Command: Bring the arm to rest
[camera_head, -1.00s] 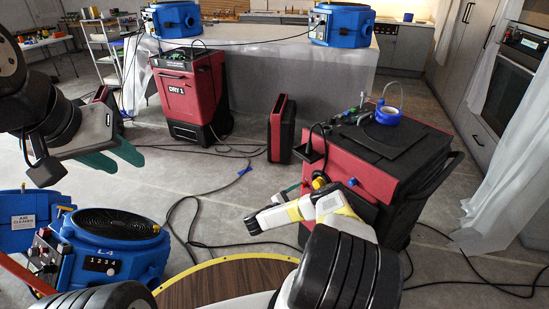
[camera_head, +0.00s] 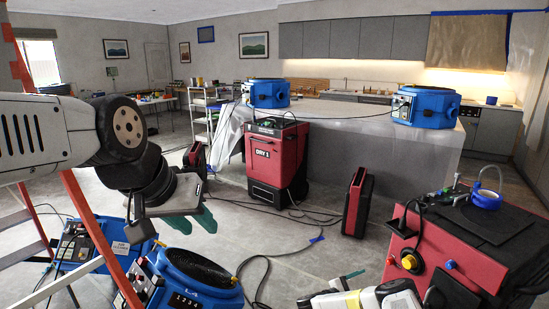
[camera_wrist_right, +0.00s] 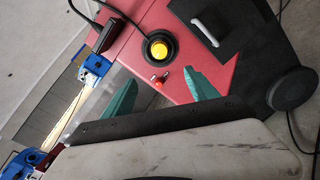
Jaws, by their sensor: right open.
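My left gripper (camera_head: 200,228) hangs at the left in the head view, with two green fingertips set apart and nothing between them. A red machine (camera_wrist_right: 235,70) with a yellow button (camera_wrist_right: 158,49) and a small red knob (camera_wrist_right: 158,86) lies beyond the fingers. I cannot tell whether they touch it.
The red machine with a black top (camera_head: 470,225) stands at the right. A blue air unit (camera_head: 190,285) and an orange ladder (camera_head: 90,225) are close at lower left. A red dryer (camera_head: 275,165) and a red case (camera_head: 357,203) stand mid-floor. Cables cross the open floor.

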